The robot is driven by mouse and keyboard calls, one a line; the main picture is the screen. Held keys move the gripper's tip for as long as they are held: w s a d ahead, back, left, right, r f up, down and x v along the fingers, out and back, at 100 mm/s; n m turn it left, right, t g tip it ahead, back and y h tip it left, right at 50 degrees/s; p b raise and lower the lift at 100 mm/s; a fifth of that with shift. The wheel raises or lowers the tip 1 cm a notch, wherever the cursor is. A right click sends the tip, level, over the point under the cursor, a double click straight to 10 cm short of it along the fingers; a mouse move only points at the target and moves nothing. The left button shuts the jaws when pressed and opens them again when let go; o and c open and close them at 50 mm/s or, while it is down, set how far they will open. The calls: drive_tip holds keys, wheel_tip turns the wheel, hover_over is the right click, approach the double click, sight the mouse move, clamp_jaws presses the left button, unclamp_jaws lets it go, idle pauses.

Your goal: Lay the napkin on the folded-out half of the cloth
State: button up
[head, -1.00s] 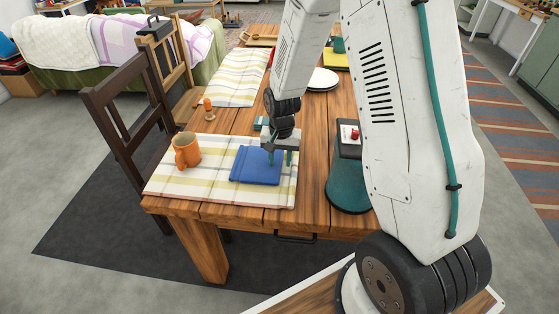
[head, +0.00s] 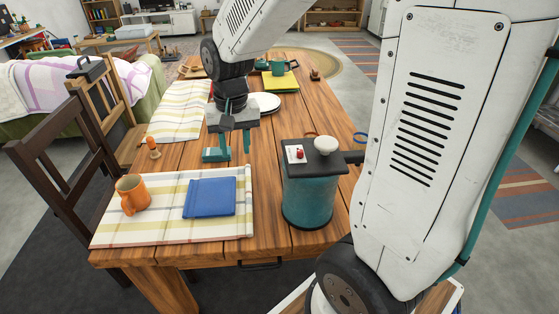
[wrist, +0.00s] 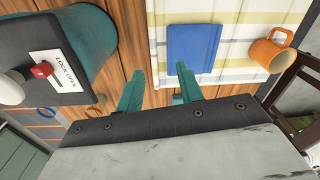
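The blue napkin (head: 210,197) lies flat and folded on the right part of the near plaid cloth (head: 160,225). It also shows in the wrist view (wrist: 194,47). The cloth is spread at the table's near left and looks flat; I cannot make out a fold line. My gripper (head: 237,148) is above the table, beyond the cloth's far right corner and apart from the napkin.
An orange mug (head: 131,195) stands on the cloth's left part. A teal canister with a red knob (head: 310,195) stands right of the cloth. A small teal item (head: 215,154) lies beyond the cloth. Another plaid cloth (head: 180,112) and white plates (head: 263,103) are farther back.

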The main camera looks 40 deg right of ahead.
drive_tip(key=s+a+r+n, duration=0.1)
drive_tip(key=s+r, duration=0.3)
drive_tip(key=s, duration=0.6)
drive_tip(key=s+r+n, duration=0.3)
drive_tip(key=s+r, duration=0.2)
drive_tip(key=s, duration=0.5)
drive_tip(key=shift+s+a+n+t, duration=0.3)
drive_tip(key=shift+s+a, duration=0.05)
drive_tip(key=shift+a, duration=0.05)
idle(0.8)
